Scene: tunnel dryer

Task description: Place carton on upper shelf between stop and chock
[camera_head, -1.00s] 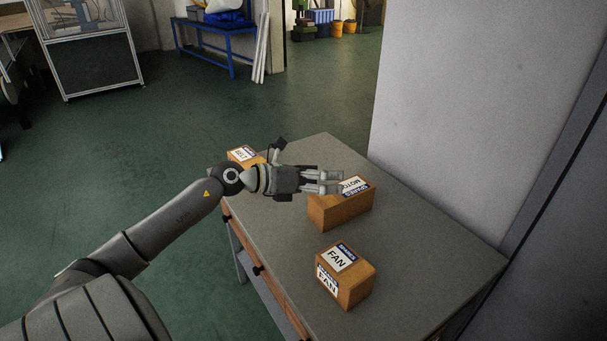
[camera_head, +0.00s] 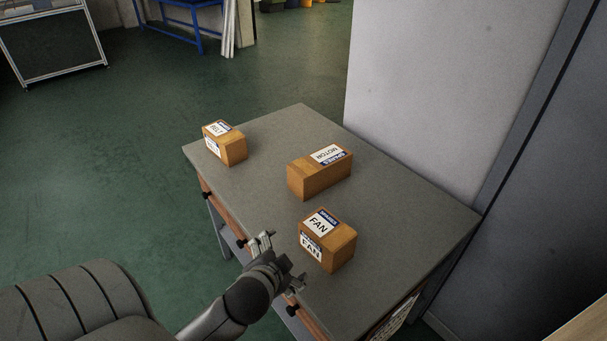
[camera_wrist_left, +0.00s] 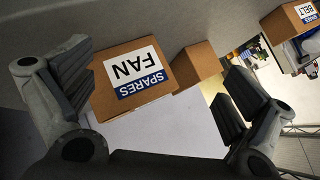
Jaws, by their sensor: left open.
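Three brown cartons stand on a grey-topped table: one labelled FAN (camera_head: 341,250) at the near side, one labelled MOTOR (camera_head: 318,181) behind it, and one labelled BELT (camera_head: 232,151) at the far left. My left gripper (camera_head: 283,262) is open and empty at the table's front edge, just left of the FAN carton and facing it. In the left wrist view the FAN carton (camera_wrist_left: 108,91) appears ahead between the two spread fingers (camera_wrist_left: 160,100), with an unlabelled carton face behind it and the BELT carton (camera_wrist_left: 285,27) at upper right. The shelf, stop and chock are not in view.
The table (camera_head: 405,215) has bare top to the right of the cartons. A pale wall panel (camera_head: 415,90) stands close behind it, with a dark panel at right. Green floor (camera_head: 100,150) lies open to the left. A blue bench stands farther back.

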